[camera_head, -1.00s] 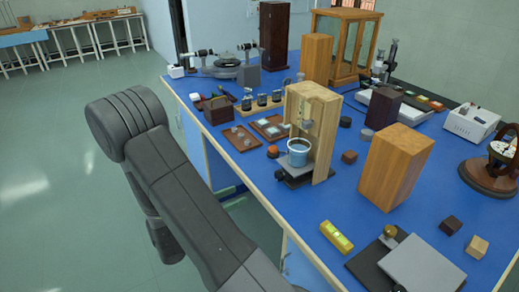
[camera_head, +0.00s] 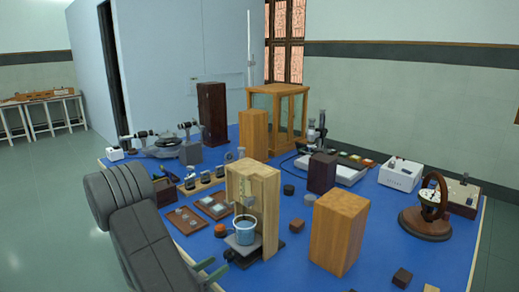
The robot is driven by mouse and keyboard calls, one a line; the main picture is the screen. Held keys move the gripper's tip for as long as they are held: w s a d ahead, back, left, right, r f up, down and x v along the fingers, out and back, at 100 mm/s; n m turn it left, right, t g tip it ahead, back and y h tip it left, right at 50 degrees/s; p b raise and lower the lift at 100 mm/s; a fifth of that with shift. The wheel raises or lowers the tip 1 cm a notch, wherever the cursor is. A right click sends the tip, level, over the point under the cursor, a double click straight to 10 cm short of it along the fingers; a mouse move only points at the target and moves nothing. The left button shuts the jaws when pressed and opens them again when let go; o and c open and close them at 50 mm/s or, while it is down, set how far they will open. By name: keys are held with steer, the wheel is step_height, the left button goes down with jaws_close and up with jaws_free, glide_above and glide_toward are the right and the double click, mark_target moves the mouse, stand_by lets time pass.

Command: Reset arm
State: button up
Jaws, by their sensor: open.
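My arm comes up at the left of the head view and folds down toward the bottom edge. My gripper (camera_head: 211,268) shows only in part at the lower middle-left: two pale green fingertips, set apart, stick out past the dark grey arm link. They are open with nothing seen between them. The rest of the gripper is hidden behind the arm. In the picture the fingertips lie in front of the near left part of the blue bench top (camera_head: 300,265).
Sample trays (camera_head: 185,220), a wooden block (camera_head: 340,232), a dark block (camera_head: 322,172) and a wheel instrument (camera_head: 428,207) crowd the bench. Open floor (camera_head: 45,215) lies left.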

mark_target(228, 257)
steer(key=shift+x, duration=1.4)
